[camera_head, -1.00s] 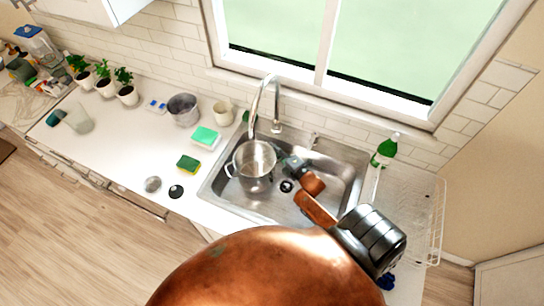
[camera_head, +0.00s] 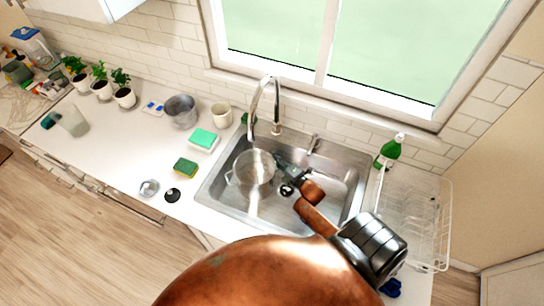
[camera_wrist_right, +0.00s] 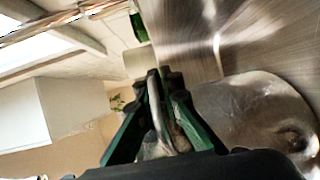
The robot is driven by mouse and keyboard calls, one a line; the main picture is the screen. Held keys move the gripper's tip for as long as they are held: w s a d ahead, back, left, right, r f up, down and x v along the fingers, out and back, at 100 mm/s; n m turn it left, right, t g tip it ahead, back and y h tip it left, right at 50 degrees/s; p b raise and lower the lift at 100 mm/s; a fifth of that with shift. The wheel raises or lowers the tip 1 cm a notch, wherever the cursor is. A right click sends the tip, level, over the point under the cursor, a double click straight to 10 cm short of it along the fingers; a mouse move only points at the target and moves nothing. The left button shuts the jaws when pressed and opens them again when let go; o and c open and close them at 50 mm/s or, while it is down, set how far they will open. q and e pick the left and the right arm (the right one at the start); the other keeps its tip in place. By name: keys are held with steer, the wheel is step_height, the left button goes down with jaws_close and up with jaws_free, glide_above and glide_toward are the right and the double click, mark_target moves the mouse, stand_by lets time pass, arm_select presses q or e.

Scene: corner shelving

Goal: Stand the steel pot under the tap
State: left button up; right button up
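The steel pot (camera_head: 254,168) is in the left part of the sink (camera_head: 232,211), close under the spout of the tap (camera_head: 256,95). Its open top faces up, and one handle shows at its left. My right gripper (camera_head: 283,164) reaches in from the right to the pot's right side. In the right wrist view the green-edged fingers (camera_wrist_right: 164,82) close around a thin metal loop, the pot handle (camera_wrist_right: 155,108). Whether the pot's base touches the sink floor I cannot tell. My left gripper is not in view.
A green bottle (camera_head: 390,151) and a wire rack (camera_head: 428,225) stand right of the sink. A sponge (camera_head: 186,168), a turquoise-topped box (camera_head: 203,139), a cup (camera_head: 221,114) and a grey metal pot (camera_head: 181,110) stand left. The sink's right half is free apart from my arm.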

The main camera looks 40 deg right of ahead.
steer(key=o, duration=0.4)
steer(key=shift+r, duration=0.1)
steer(key=s+r+p, duration=0.1)
steer(key=s+p, duration=0.2)
steer(key=s, duration=0.9)
steer(key=shift+p, duration=0.4)
